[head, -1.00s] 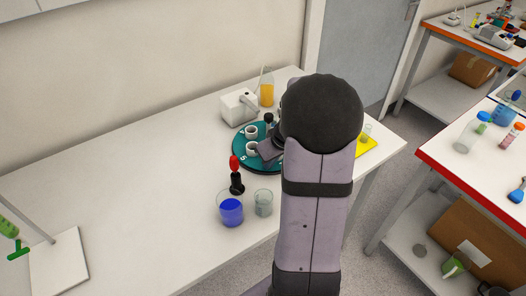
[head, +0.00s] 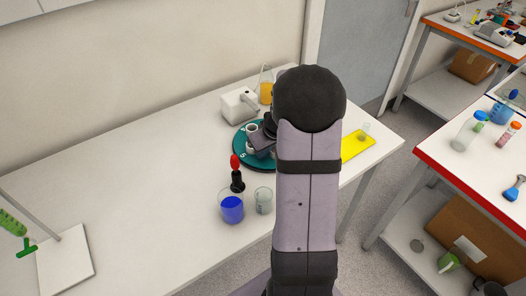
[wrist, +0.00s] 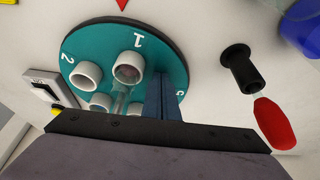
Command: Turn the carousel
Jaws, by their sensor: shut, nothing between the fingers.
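The carousel is a round teal disc (head: 241,155) on the white table, partly hidden behind my arm in the head view. In the wrist view the teal disc (wrist: 178,62) shows white numbers 1 and 2 and part of another at its right edge. Several white cups stand on it; one cup (wrist: 129,67) is by the 1 and another (wrist: 88,75) by the 2. My gripper (wrist: 160,82) is shut and empty, its fingers over the disc beside the cups, near its right side. I cannot tell whether they touch a cup. In the head view my gripper (head: 262,140) is largely hidden.
A dropper with a red bulb (head: 235,162) stands in a black holder (head: 238,183) close to the disc. A blue-filled beaker (head: 232,209) and a clear beaker (head: 264,200) stand in front. A white device (head: 239,105) stands behind. The table's left middle is clear.

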